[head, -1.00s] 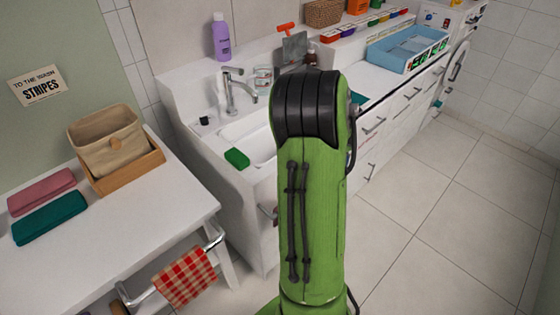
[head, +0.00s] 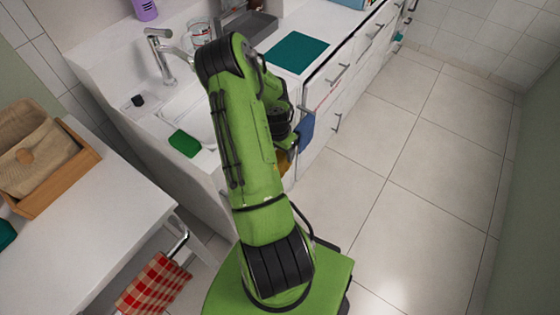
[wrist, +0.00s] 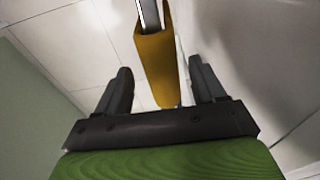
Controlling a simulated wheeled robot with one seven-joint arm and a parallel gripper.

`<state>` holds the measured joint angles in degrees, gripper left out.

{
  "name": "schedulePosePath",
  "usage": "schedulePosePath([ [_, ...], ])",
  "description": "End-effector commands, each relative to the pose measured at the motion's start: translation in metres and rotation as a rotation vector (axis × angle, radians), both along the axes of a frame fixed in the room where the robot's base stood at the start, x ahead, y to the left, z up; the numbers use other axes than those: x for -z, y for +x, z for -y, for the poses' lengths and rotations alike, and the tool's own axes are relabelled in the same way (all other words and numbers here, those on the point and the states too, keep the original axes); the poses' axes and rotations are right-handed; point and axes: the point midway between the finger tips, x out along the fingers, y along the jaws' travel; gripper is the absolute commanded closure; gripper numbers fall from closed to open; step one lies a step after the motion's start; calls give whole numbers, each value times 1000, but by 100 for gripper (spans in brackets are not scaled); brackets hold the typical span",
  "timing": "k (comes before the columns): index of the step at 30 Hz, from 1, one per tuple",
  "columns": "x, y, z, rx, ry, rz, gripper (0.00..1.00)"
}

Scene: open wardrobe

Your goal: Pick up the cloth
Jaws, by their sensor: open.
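An ochre-yellow cloth (wrist: 157,65) hangs over a metal bar (wrist: 149,14) in the wrist view. My gripper (wrist: 163,86) is open, with one finger on each side of the cloth's lower part in that picture. I cannot tell whether the cloth is between the fingers in depth or beyond them, and no contact is clear. In the head view a small part of the yellow cloth (head: 284,163) shows beside my arm at the cabinet front. The gripper itself is hidden there behind my arm.
A blue cloth (head: 307,131) hangs beside the yellow one. A red checked cloth (head: 154,286) hangs on the table's rail at the left. A green sponge (head: 184,143) lies by the sink. The tiled floor (head: 400,190) at the right is clear.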

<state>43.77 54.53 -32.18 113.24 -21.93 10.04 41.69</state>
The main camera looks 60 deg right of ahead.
Motion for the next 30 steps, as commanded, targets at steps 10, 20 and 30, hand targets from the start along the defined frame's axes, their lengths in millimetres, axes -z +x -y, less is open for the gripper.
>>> schedulePosePath([
  [10,53,2,6,-1,0,0,31],
  [20,54,2,6,-1,0,1,31],
  [30,55,2,6,-1,0,1,45],
])
